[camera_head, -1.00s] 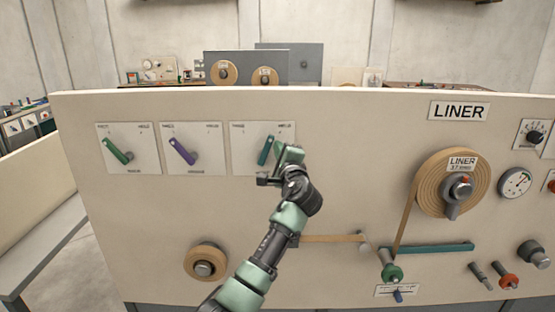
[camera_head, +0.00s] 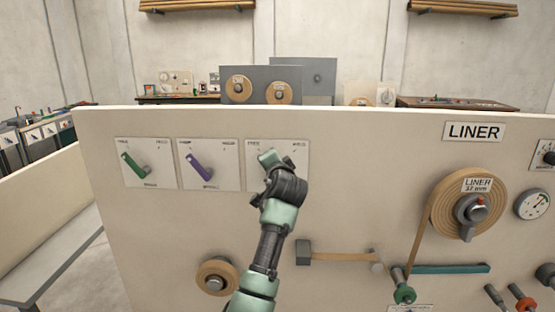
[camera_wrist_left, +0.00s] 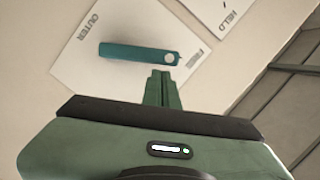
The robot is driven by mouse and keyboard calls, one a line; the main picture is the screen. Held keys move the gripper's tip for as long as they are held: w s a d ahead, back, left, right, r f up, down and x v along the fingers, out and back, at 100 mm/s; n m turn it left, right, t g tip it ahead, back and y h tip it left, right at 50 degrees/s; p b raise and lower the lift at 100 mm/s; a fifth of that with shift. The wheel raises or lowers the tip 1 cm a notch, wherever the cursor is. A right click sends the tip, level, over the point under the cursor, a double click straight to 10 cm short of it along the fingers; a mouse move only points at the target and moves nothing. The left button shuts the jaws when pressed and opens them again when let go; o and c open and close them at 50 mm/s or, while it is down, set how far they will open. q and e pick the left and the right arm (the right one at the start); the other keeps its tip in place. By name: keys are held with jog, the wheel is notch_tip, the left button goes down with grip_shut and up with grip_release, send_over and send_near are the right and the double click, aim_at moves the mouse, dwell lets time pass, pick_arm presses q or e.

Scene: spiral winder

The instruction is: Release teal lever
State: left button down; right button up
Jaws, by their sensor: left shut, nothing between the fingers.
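The teal lever (camera_wrist_left: 135,54) shows in the left wrist view on a white plate (camera_wrist_left: 75,62) marked OUTER. It lies across the plate, with a round grey disc at its right end near the FREE print. In the head view my gripper hides this lever, and its plate (camera_head: 305,178) shows FREE and HELD marks. My left gripper (camera_head: 268,157) is shut and empty in front of the plate. In the wrist view its fingertips (camera_wrist_left: 161,75) sit just below the disc end; whether they touch it I cannot tell. My right gripper is not in view.
Left of this plate are a purple lever (camera_head: 200,168) and a green lever (camera_head: 133,164) on their own plates. The cream panel (camera_head: 350,190) also carries a LINER roll (camera_head: 445,205), a small roll (camera_head: 215,276), a teal bar (camera_head: 450,269) and a gauge (camera_head: 532,204).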

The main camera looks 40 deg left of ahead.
pick_arm(q)
jog(key=shift+s+a+n, duration=0.2)
jog(key=shift+a+n, duration=0.15)
jog(key=shift+n, duration=0.15)
jog(key=shift+f+h, duration=0.1)
jog(key=shift+h, duration=0.2)
